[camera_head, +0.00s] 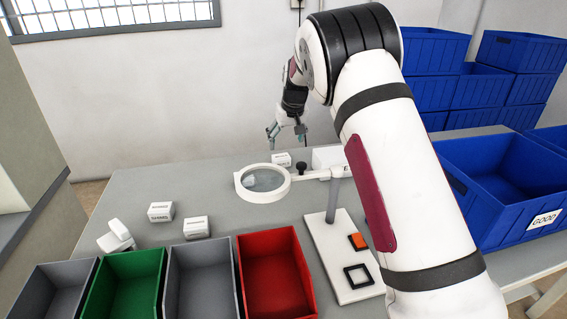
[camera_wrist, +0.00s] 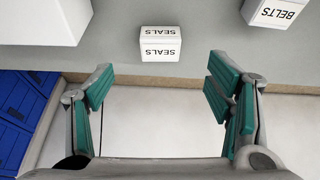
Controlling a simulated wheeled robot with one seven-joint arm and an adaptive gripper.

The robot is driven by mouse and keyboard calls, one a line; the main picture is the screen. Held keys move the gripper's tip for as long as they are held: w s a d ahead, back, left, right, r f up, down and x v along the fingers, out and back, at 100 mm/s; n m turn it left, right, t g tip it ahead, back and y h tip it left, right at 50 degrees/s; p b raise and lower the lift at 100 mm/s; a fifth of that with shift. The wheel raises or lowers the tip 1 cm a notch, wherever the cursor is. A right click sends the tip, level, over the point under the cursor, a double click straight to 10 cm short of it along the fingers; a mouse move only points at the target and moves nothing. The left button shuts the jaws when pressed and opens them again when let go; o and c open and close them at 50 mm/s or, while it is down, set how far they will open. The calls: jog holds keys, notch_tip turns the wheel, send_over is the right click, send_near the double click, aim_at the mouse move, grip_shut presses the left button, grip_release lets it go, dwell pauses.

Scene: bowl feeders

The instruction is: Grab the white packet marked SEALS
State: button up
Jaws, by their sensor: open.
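The white packet marked SEALS (camera_wrist: 160,44) lies on the grey table near its far edge, with black print on two of its faces. A small white packet in the head view (camera_head: 281,159), just below my gripper, appears to be the same one. My gripper (camera_wrist: 158,72) is open, with its teal-padded fingers apart and nothing between them. In the wrist view the packet is just beyond the fingertips, in line with the gap and touching neither finger. In the head view my gripper (camera_head: 286,132) hangs above the table's back edge.
A white packet marked BELTS (camera_wrist: 275,11) is off to the right in the wrist view. A magnifier lamp (camera_head: 264,183) stands in front of the packet. White packets (camera_head: 196,227), open bins (camera_head: 273,272) and a blue GOOD crate (camera_head: 508,230) are nearer.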

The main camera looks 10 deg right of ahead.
aim_at(283, 159)
jog(key=x, duration=0.5)
jog(key=shift+f+b, duration=0.25)
jog(key=shift+b, duration=0.05)
jog(key=b+x, duration=0.1)
jog(key=x, duration=0.4)
jog(key=shift+s+f, duration=0.15)
jog(key=shift+f, duration=0.05)
jog(key=c, duration=1.3)
